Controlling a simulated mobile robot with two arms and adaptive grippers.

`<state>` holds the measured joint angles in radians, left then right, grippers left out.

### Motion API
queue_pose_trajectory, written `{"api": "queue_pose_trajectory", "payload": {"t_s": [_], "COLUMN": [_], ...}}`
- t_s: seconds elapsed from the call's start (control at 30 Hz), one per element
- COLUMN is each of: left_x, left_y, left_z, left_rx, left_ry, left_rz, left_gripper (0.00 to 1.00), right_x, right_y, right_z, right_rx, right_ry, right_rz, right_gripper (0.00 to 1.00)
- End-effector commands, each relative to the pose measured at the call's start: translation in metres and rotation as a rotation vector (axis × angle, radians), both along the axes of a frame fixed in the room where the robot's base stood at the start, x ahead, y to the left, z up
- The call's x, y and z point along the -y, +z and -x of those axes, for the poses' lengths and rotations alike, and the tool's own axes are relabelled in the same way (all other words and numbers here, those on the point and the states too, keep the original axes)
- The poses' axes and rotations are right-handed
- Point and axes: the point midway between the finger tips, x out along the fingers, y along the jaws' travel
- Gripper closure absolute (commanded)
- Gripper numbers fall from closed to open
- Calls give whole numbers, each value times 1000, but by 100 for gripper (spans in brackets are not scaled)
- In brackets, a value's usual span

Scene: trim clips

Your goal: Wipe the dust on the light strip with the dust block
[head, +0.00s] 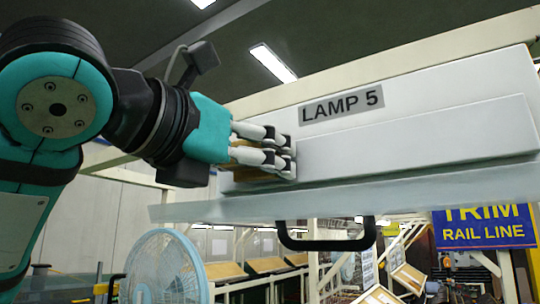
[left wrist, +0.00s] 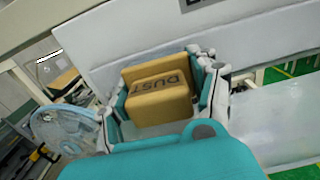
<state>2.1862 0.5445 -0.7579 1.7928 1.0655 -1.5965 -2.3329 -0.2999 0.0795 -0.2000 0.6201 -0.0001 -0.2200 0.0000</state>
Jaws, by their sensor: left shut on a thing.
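The light strip (head: 400,140) is a long pale raised bar on the lamp panel, under the "LAMP 5" label (head: 342,105). I cannot make out distinct dust on it. My left gripper (head: 283,152) is shut on the dust block at the strip's left end. The dust block (left wrist: 158,98) is yellow with "DUST" on its face and sits between the fingers in the left wrist view. In the head view the fingers hide most of it. Whether it touches the strip I cannot tell. My right gripper is in neither view.
A pale translucent ledge (head: 400,193) juts out below the strip, with a black handle (head: 327,242) under it. A light blue fan (head: 165,270) stands at lower left. A blue "TRIM RAIL LINE" sign (head: 484,227) is at right. The strip's front right of my gripper is clear.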

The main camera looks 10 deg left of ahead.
Motion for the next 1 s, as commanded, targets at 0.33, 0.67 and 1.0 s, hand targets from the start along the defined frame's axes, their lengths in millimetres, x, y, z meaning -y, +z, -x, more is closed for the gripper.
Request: {"api": "queue_pose_trajectory", "payload": {"t_s": [0.33, 0.67, 1.0], "left_x": [10, 30, 52], "left_y": [0, 0, 0], "left_z": [3, 10, 19], "left_rx": [-2, -1, 0], "left_ry": [-2, -1, -3], "left_rz": [-2, 0, -3], "left_gripper": [66, 66, 66], "right_x": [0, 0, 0], "right_y": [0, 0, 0], "right_z": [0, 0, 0], "right_rx": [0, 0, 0], "right_ry": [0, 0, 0], "right_rz": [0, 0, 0], "right_gripper": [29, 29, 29]}}
